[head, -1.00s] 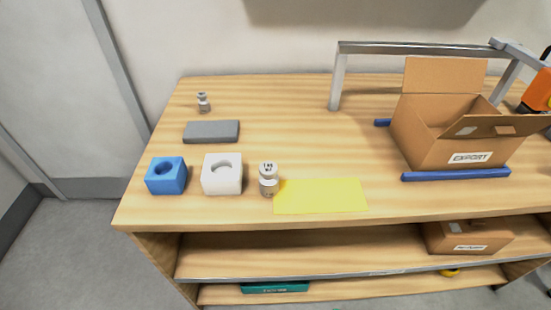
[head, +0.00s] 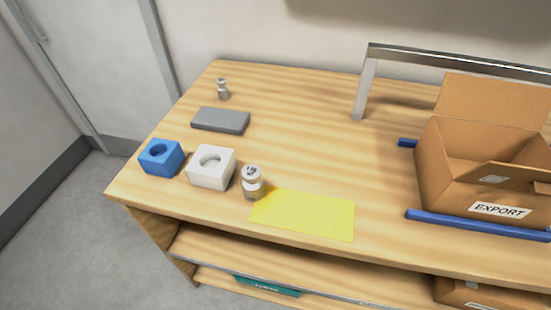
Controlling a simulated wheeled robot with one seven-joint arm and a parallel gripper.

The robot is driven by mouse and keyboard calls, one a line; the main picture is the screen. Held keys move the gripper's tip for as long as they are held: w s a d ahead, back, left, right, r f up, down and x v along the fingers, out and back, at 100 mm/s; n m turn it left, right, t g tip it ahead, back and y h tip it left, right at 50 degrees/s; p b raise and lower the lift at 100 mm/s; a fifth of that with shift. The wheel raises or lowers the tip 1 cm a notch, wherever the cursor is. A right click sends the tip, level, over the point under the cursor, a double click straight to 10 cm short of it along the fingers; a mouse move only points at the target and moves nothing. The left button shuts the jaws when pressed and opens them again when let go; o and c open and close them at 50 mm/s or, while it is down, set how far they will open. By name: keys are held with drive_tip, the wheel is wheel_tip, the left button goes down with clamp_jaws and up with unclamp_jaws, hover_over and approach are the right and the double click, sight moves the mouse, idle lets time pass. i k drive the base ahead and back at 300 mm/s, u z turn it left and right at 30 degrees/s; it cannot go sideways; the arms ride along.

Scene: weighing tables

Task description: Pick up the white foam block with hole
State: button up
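The white foam block with a round hole in its top (head: 211,174) sits on the wooden table near its front left. The hole looks empty. The blue block with a hole (head: 161,158) stands just left of it. A small metallic weight with a label on top (head: 252,184) stands close at its right. My gripper is not in the head view.
A grey slab (head: 220,120) and a smaller weight (head: 223,90) lie behind. A yellow sheet (head: 303,214) is at the front. An open EXPORT box (head: 464,188) sits right, between blue bars (head: 470,224), near a metal frame (head: 366,88). The table's middle is clear.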

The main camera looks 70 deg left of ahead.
sight(212, 168)
drive_tip(key=z, duration=0.35)
drive_tip(key=k, duration=2.75)
drive_tip(key=u, duration=0.65)
drive_tip(key=i, duration=1)
drive_tip(key=u, duration=0.05)
